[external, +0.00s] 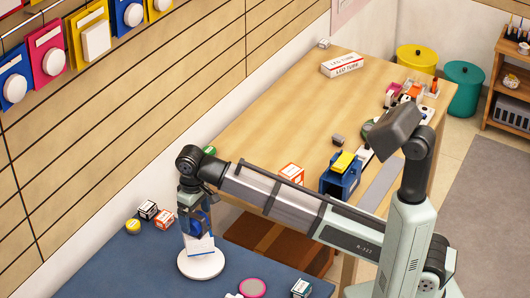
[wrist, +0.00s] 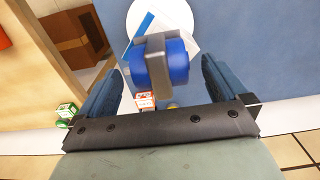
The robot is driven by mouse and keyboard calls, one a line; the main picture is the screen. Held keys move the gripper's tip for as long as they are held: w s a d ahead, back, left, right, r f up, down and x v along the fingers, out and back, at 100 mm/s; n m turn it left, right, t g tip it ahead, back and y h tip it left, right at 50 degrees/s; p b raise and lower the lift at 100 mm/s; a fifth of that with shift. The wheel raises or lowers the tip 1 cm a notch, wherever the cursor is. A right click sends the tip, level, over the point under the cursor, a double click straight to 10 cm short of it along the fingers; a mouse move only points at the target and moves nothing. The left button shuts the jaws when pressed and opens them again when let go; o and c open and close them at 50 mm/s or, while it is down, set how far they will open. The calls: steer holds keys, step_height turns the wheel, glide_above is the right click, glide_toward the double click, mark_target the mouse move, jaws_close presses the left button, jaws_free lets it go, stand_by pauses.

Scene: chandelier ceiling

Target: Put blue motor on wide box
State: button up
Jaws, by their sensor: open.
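The blue motor (wrist: 160,62), a blue cylinder with a grey band around it, is in the wrist view between and just past the fingertips of my gripper (wrist: 160,80). My gripper is open, a finger on each side, with no visible grip on the motor. In the external view my gripper (external: 197,218) points down over the blue mat, hiding much of the motor. Below it, a white-and-blue item (external: 201,246) lies on a white round disc (external: 201,267). A long white box marked LED TUBE (external: 342,65) lies on the wooden table; I cannot tell whether it is the wide box.
Small boxes (external: 165,219) and a yellow round item (external: 133,226) lie left of my gripper. A pink-rimmed disc (external: 252,288) lies at the front. The wooden table (external: 290,110) holds a blue machine (external: 340,180) and small items; its middle left is clear.

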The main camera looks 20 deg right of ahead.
mark_target(196, 215)
step_height(196, 215, up, 7)
steer(key=shift+f, duration=0.2)
